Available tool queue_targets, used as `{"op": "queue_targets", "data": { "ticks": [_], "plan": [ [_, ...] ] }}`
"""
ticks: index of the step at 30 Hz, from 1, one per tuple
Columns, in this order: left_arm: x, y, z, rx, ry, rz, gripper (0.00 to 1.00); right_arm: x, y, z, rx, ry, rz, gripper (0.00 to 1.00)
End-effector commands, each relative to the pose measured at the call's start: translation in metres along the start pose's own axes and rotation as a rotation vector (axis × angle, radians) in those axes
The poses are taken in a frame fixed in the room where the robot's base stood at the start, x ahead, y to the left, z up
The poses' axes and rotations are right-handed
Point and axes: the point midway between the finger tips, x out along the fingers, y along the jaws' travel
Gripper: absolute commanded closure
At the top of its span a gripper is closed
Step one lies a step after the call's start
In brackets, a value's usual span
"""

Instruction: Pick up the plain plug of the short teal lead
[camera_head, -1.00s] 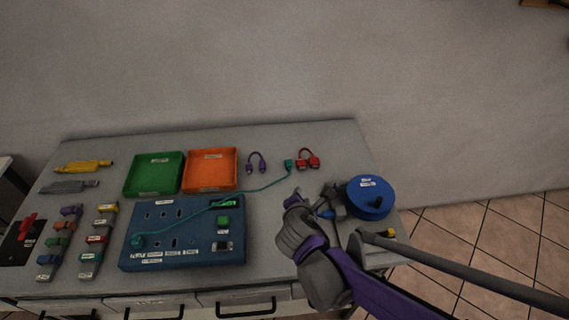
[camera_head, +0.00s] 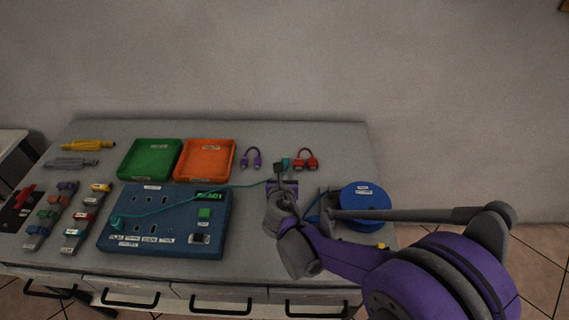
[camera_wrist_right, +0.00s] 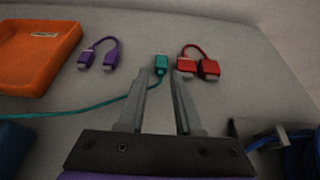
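The teal lead (camera_head: 190,200) runs from a plug (camera_head: 117,222) at the left of the blue panel to a loose teal plug (camera_head: 285,163) on the table. That loose plug (camera_wrist_right: 161,63) also shows in the right wrist view, just beyond my fingertips and nearer the left finger. My right gripper (camera_wrist_right: 168,76) is open, with a gap between its fingers and nothing held. In the head view the right gripper (camera_head: 279,168) is beside the loose plug and partly covers the lead's end. I cannot tell the height gap. My left gripper is not in view.
A red lead (camera_head: 306,160) lies close right of the loose plug, and a purple lead (camera_head: 251,158) lies to its left. Green (camera_head: 148,177) and orange (camera_head: 205,176) trays stand further left. A blue reel (camera_head: 362,200) is at the right. The table behind the plug is clear.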

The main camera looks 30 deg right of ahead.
Motion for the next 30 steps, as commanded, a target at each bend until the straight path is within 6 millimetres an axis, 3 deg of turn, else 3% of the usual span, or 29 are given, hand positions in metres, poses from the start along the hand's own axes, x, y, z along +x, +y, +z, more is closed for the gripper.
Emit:
{"op": "queue_targets", "data": {
  "ticks": [8,15,25,30],
  "plan": [
    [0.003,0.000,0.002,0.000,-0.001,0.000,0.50,0.025,-0.001,-0.002,0.002,0.000,-0.002,0.66],
    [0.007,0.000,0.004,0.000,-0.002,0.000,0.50,0.060,-0.003,-0.006,0.002,0.000,-0.002,0.66],
    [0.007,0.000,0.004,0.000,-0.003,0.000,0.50,0.066,-0.002,-0.005,0.003,0.000,0.000,0.66],
    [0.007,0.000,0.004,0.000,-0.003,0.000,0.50,0.066,-0.002,-0.005,0.003,0.000,0.000,0.97]
  ]
}}
